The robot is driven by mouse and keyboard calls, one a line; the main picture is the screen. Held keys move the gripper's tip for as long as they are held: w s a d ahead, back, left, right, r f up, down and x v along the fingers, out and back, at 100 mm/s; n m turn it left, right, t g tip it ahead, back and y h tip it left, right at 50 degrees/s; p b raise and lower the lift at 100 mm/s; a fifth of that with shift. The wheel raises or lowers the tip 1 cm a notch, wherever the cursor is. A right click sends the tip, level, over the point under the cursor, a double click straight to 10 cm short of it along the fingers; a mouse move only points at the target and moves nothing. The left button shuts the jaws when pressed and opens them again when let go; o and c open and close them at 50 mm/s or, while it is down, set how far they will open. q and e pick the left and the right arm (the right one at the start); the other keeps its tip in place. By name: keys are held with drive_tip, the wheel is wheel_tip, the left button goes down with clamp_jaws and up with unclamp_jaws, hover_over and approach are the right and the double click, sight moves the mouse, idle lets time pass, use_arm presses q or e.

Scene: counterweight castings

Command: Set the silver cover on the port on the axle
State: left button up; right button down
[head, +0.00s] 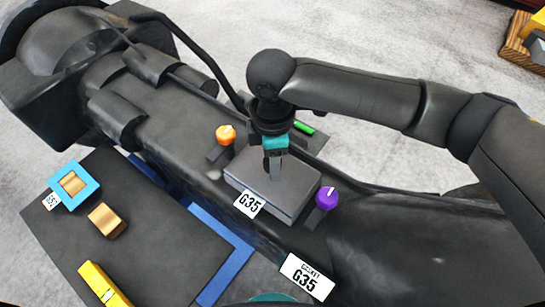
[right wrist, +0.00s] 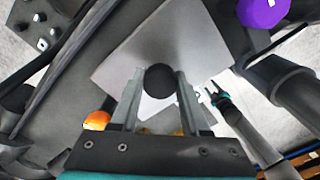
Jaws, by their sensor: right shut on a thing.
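The silver cover (head: 262,182) is a grey rectangular plate with a G35 tag on its front edge. It is over the dark axle (head: 175,130), between an orange knob (head: 226,134) and a purple knob (head: 327,198). My right gripper (head: 274,168) points down at its middle. In the right wrist view the fingers (right wrist: 158,82) are shut on the cover's dark round handle, with the pale plate (right wrist: 185,40) beyond. The port is hidden; I cannot tell whether the cover touches it. My left gripper (right wrist: 214,92) shows small in the right wrist view, its fingers apart and empty.
A white GASKET G35 label (head: 306,277) is near the front. A dark table (head: 150,250) at the left bears a blue square frame (head: 88,189), a bronze block (head: 106,220) and a yellow block (head: 104,285). A black hose (head: 190,50) arches behind. A green piece (head: 304,127) is behind the cover.

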drive_tip(key=shift+f, duration=0.4)
drive_tip(key=shift+c, duration=1.5)
unclamp_jaws()
wheel_tip(320, 180, up, 15)
drive_tip(key=b, duration=0.1)
drive_tip(key=shift+r, duration=0.15)
